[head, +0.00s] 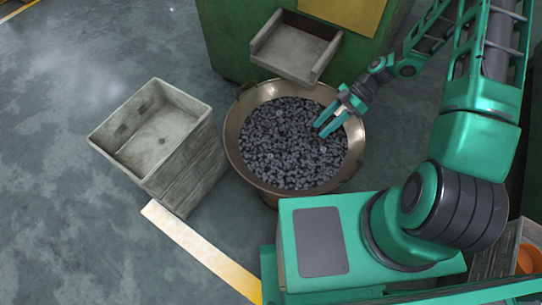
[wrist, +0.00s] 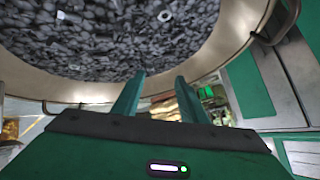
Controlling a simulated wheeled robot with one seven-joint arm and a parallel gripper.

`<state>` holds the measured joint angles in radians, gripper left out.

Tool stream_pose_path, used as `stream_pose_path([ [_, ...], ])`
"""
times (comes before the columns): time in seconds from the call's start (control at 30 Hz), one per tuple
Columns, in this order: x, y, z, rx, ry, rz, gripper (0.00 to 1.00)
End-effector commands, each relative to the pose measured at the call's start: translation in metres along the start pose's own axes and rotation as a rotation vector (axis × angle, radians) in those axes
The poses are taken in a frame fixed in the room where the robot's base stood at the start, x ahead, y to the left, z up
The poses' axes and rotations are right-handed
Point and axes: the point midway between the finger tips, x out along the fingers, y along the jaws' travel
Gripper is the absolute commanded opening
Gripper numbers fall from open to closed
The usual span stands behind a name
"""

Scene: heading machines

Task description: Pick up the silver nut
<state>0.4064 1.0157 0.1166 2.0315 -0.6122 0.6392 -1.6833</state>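A wide metal bowl (head: 234,150) is filled with many small dark grey nuts (head: 285,140). A lighter, ring-shaped silver nut (wrist: 164,16) lies on the pile near the top of the wrist view. Another small bright piece (wrist: 60,15) shows further left there; its shape is hard to tell. I cannot clearly pick out the silver nut in the head view. My gripper (head: 321,130) is over the right part of the bowl. In the wrist view my gripper (wrist: 160,77) has its two fingers apart, with nothing held between them.
A worn, grey, open bin (head: 185,165) stands left of the bowl. A green machine (head: 230,40) with a grey chute (head: 293,50) stands behind the bowl. A grey crate (head: 495,255) with an orange item is at lower right. Floor at the left is clear.

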Motion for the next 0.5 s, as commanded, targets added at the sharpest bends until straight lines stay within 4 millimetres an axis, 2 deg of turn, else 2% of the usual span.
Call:
stream_pose_path([
  [0.03,0.018,0.004,0.002,-0.047,0.047,-0.006,0.39],
  [0.2,0.064,0.017,-0.001,-0.212,0.179,0.011,0.39],
  [0.3,0.081,0.021,-0.002,-0.279,0.234,0.028,0.39],
  [0.5,0.098,0.026,-0.006,-0.343,0.285,0.051,0.39],
])
